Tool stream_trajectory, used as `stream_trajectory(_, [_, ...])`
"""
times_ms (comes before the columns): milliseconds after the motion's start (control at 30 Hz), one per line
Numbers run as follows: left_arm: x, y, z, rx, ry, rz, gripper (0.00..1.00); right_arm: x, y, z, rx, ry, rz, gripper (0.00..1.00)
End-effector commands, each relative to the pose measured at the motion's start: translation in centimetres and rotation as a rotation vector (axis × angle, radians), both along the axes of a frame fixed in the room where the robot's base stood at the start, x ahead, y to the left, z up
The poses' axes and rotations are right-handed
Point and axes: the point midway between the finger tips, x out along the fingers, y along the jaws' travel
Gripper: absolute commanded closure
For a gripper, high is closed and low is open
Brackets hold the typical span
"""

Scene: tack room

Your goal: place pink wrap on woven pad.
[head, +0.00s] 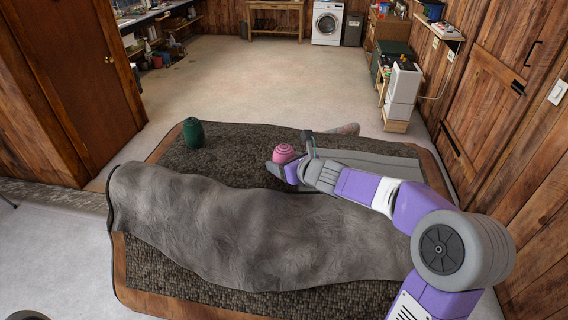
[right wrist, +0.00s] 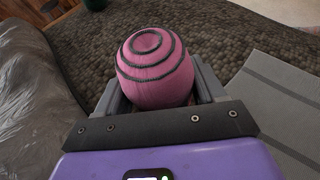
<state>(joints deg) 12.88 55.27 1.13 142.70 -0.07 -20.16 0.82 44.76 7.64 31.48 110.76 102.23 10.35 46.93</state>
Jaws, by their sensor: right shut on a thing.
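The pink wrap (head: 283,152) is a rounded roll with dark rings, held in my right gripper (head: 280,165). In the right wrist view the pink wrap (right wrist: 155,67) sits between the two grey fingers (right wrist: 158,92), which are shut on it. The wrap is beside the pad, over the dark textured top. My left gripper is not in view.
A dark green roll (head: 193,132) stands at the back left of the dark textured top (head: 240,145). A large crumpled grey cover (head: 250,230) is heaped across the front. Bare dark surface lies between green roll and gripper.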

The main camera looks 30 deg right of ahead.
Motion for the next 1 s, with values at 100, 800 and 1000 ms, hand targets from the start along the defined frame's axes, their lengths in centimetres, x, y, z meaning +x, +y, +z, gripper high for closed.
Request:
stream_trajectory(100, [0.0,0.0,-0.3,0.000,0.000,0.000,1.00,0.0,0.0,-0.3,0.000,-0.001,0.000,0.63])
stream_trajectory(800, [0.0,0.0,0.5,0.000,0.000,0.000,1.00,-0.9,-0.2,0.6,-0.004,-0.002,-0.002,0.06])
stream_trajectory(1000, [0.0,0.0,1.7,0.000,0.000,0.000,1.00,-4.4,-0.7,2.3,-0.007,-0.001,-0.002,0.06])
